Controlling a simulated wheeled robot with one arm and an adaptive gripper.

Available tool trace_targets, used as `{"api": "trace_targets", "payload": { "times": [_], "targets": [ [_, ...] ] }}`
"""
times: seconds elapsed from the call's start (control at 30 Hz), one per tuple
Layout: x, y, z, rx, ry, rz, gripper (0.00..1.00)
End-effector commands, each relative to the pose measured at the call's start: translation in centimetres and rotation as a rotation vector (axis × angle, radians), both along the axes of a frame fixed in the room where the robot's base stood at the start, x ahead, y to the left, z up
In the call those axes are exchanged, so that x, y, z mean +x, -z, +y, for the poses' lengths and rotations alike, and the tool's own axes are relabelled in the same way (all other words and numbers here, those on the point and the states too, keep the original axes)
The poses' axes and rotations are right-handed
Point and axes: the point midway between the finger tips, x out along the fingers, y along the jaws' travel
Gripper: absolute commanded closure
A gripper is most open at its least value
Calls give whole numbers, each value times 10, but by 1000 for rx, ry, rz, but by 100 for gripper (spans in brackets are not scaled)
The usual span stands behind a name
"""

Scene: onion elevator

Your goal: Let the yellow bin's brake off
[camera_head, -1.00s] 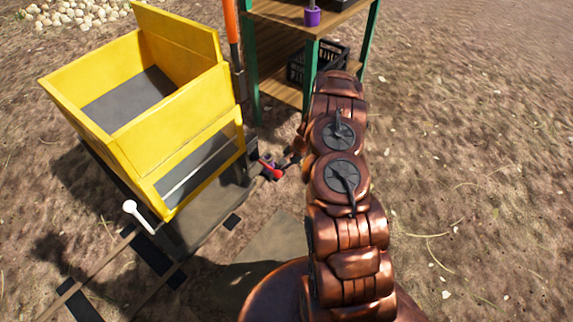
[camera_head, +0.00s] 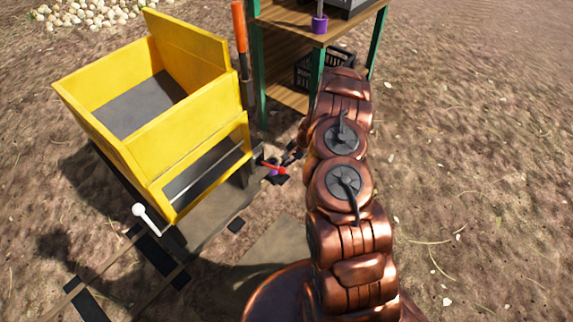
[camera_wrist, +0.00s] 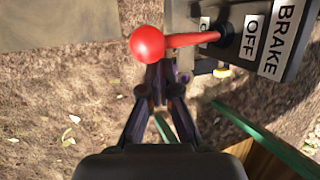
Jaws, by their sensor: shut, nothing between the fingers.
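The yellow bin (camera_head: 190,138) stands at the left in the head view, on rails. The brake lever is red with a round red knob (camera_wrist: 147,44); in the wrist view it points left from a dark pivot on a grey box. The box carries a BRAKE label (camera_wrist: 287,25), an OFF label (camera_wrist: 251,46) and a third, partly hidden label. The lever also shows in the head view (camera_head: 272,167), beside the bin's right corner. My gripper (camera_wrist: 160,70) is shut and empty, its tips just below the knob; I cannot tell whether they touch.
A green-legged wooden shelf (camera_head: 285,97) stands behind the lever, with a black crate (camera_head: 310,70) below and a purple-based item (camera_head: 319,25) above. An orange-handled lever (camera_head: 239,28) rises beside the bin. A white-knobbed lever (camera_head: 139,210) is at its lower left. Open ground lies right.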

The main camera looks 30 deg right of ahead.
Motion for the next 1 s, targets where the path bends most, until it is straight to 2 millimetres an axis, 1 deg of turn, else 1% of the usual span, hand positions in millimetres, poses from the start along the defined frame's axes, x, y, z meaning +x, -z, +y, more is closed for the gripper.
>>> {"api": "trace_targets", "payload": {
  "times": [0.17, 0.53, 0.87, 1.0],
  "targets": [
    [0, -3, 0, 0, 0, -1, 100],
    [0, -16, 0, 0, -1, 0, 100],
    [0, -16, 0, 0, 0, 0, 100],
    [1, -12, -4, -1, 0, 0, 100]
  ]
}}
